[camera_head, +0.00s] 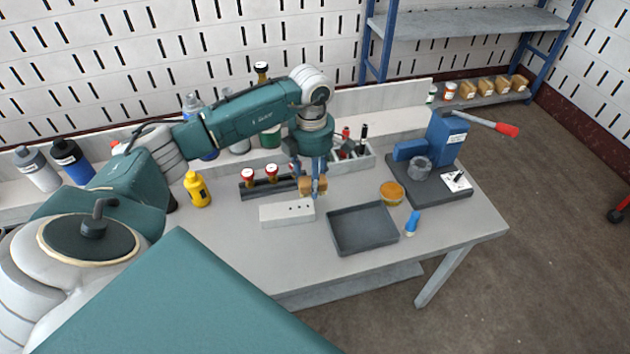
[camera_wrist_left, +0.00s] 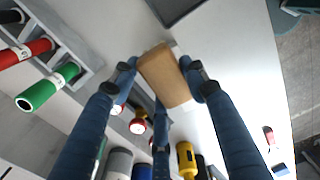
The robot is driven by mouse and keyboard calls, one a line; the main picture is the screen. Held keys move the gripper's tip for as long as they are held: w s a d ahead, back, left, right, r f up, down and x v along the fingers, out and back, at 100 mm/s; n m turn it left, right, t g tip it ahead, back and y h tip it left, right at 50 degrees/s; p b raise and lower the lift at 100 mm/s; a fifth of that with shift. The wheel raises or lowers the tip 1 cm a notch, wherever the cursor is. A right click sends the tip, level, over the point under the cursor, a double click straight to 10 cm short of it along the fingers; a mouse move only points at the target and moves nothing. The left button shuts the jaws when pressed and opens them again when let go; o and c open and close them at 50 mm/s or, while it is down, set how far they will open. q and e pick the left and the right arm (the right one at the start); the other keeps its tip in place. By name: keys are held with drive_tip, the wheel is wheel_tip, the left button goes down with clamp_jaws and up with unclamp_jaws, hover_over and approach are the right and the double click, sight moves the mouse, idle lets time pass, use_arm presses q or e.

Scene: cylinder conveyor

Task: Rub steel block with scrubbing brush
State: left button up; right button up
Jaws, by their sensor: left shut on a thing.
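The steel block (camera_head: 278,216) is a pale grey, long block with small dark holes on top, lying on the workbench in the head view. My left gripper (camera_head: 316,186) is shut on the scrubbing brush (camera_head: 306,187), whose tan wooden body shows between the fingers. The brush also shows clearly in the left wrist view (camera_wrist_left: 163,75). In the head view the brush is at the back right end of the steel block. I cannot tell whether they touch. The brush's bristles are hidden. My right gripper is not in view.
A dark grey tray (camera_head: 362,249) lies right of the block. A blue-handled item (camera_head: 411,223) and an orange round container (camera_head: 392,193) are beside it. Red-topped items stand in a dark rack (camera_head: 260,188) behind the block. A blue press (camera_head: 446,138) stands at right.

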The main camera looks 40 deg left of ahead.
use_arm(q)
drive_tip(key=shift+r+p, duration=0.35)
drive_tip(key=shift+r, duration=0.7)
